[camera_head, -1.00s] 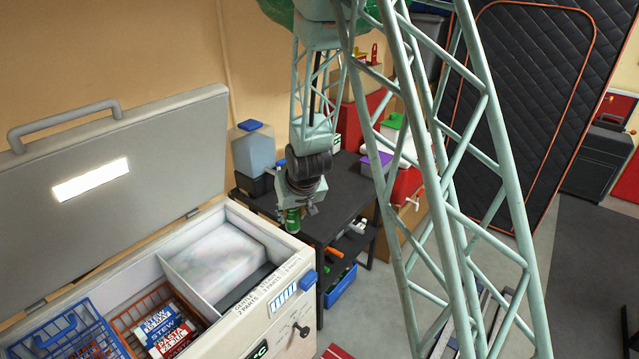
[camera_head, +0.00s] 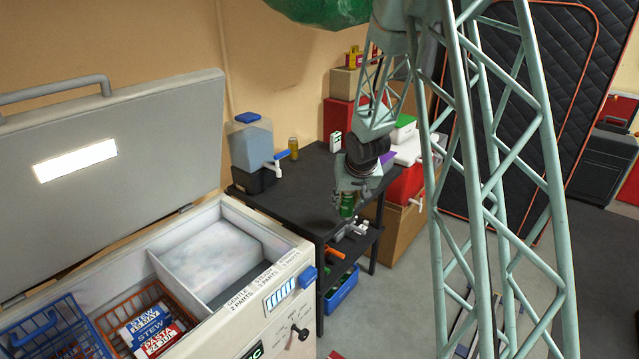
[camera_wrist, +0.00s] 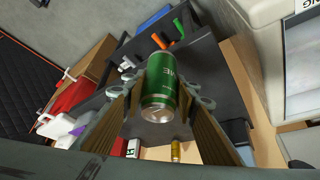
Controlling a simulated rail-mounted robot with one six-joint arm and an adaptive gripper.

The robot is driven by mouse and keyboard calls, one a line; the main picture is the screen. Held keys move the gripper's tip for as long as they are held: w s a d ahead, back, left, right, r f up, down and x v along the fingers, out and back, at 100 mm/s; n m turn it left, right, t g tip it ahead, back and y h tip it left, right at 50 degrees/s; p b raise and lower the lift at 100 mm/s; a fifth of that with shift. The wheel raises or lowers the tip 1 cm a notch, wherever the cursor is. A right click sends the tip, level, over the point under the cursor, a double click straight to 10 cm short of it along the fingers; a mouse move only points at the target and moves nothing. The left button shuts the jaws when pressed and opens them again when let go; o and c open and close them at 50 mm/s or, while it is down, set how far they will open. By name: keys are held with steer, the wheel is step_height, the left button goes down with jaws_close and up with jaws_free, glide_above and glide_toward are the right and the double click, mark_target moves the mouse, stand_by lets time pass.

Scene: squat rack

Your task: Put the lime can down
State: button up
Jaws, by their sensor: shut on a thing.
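The lime can (camera_wrist: 160,88) is green with a silver end and pale lettering, and sits between the two fingers of my gripper in the wrist view. My gripper (camera_head: 345,205) is shut on it, and the green can (camera_head: 348,204) also shows below the wrist in the head view. The gripper and can are by the front right part of the dark table (camera_head: 290,190). Whether the can touches the tabletop or hangs beside its edge, I cannot tell.
A yellow can (camera_head: 293,148) and a blue-capped water container (camera_head: 250,145) stand at the table's back left. A red box (camera_head: 400,187) is at right. An open chest freezer (camera_head: 270,280) is at left front. The table's middle is clear.

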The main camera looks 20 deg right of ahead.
steer(key=shift+d+f, duration=0.15)
steer(key=shift+d, duration=0.65)
steer(key=w+d+f+p, duration=0.1)
steer(key=w+d+p, duration=0.2)
steer(key=w+p, duration=0.9)
steer(key=w, duration=0.3)
steer(key=shift+w+f, duration=0.2)
steer(key=shift+w, duration=0.1)
stand_by(0.3)
steer(key=shift+f, duration=0.2)
stand_by(0.3)
steer(key=shift+f+b, duration=1.6)
steer(key=shift+b, duration=0.15)
steer(key=shift+f, duration=0.2)
